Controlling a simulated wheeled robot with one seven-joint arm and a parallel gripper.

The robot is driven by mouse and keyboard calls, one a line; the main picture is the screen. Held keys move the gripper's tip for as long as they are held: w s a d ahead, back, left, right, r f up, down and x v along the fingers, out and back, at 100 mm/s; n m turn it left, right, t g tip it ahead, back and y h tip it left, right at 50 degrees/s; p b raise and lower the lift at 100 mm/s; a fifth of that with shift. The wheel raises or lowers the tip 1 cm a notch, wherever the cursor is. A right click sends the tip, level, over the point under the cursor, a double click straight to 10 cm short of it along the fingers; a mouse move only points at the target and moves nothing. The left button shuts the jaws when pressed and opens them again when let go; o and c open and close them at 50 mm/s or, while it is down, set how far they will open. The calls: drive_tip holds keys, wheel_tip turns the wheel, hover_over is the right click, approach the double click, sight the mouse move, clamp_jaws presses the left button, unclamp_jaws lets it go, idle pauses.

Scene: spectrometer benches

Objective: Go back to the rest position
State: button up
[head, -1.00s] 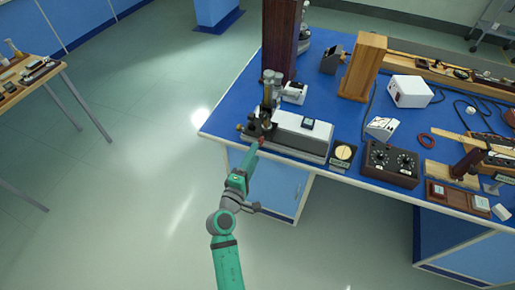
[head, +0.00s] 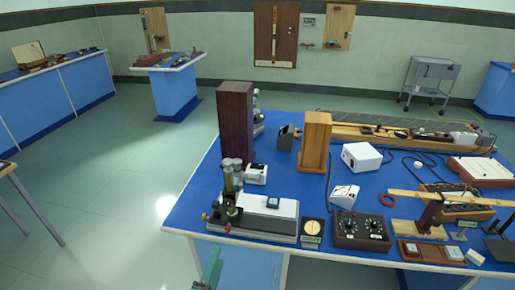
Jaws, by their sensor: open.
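Only a short green part of my arm (head: 210,268) shows at the bottom edge of the head view, in front of the bench's near side. The visible arm part is below the bench edge and apart from the spectrometer.
A dark wooden box (head: 235,122), a wooden block (head: 315,140), a white box (head: 361,157) and a black dial box (head: 361,230) stand on the bench. Open floor (head: 110,190) lies to the left. A grey trolley (head: 431,80) stands at the back right.

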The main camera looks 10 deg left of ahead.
drive_tip(key=s+d+f+m+g+y, duration=0.1)
drive_tip(key=s+d+f+m+g, duration=0.15)
drive_tip(key=s+d+f, duration=0.4)
drive_tip(key=s+d+f+m+g+y, duration=0.1)
drive_tip(key=s+d+f+m, duration=0.25)
drive_tip(key=s, duration=0.55)
drive_tip(key=s+d+r+m, duration=0.4)
drive_tip(key=s+d+m, duration=0.1)
drive_tip(key=s, duration=0.4)
drive_tip(key=s+d+r+m+h, duration=0.1)
drive_tip(key=s+d+r+m, duration=0.4)
drive_tip(key=s, duration=0.4)
drive_tip(key=shift+m+t, duration=0.45)
drive_tip(key=shift+m, duration=0.45)
